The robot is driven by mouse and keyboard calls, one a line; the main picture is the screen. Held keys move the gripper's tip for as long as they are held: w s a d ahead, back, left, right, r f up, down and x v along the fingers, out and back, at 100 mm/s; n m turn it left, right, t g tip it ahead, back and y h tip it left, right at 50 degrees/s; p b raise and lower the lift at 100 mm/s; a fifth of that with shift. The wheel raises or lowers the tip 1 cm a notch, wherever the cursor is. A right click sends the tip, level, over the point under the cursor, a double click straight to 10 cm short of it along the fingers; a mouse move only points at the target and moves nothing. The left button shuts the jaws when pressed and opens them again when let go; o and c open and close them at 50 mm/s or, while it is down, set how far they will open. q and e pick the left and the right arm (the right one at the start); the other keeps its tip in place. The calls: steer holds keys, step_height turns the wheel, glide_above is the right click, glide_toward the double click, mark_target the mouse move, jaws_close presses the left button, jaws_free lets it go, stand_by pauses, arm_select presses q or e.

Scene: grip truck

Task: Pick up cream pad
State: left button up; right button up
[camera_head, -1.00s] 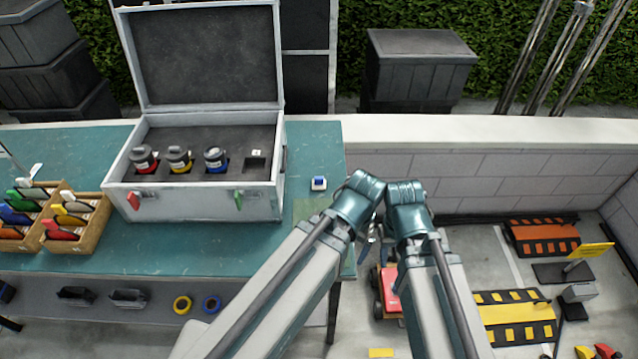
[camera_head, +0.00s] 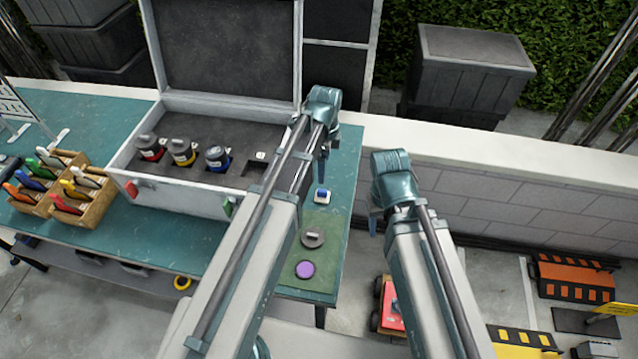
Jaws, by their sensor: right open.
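I cannot pick out a cream pad with certainty. A green mat (camera_head: 322,262) on the right end of the teal table holds a purple disc (camera_head: 305,270) and a dark grey round piece (camera_head: 312,239). A small white block with a blue top (camera_head: 322,196) sits behind them. My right gripper (camera_head: 374,222) is open and empty, hanging just past the table's right edge. My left gripper (camera_head: 323,150) hangs beside the case's right side, behind the white block; its jaws are too small to read. My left arm covers part of the table.
An open grey case (camera_head: 180,198) holds red, yellow and blue-banded canisters, with an empty-looking slot at right. Wooden trays (camera_head: 98,206) of coloured tools stand at left. A low wall (camera_head: 480,210) runs behind. A red cart (camera_head: 390,312) stands on the floor at right.

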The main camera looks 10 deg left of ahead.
mark_target(321, 190)
arm_select(q)
steer(key=f+b, duration=0.8)
steer(key=shift+w+a+f+b, duration=0.3)
steer(key=shift+w+b, duration=0.05)
steer(key=shift+w, duration=0.05)
steer(key=f+b, duration=0.5)
steer(key=shift+s+f, duration=0.1)
steer(key=shift+s, duration=0.25)
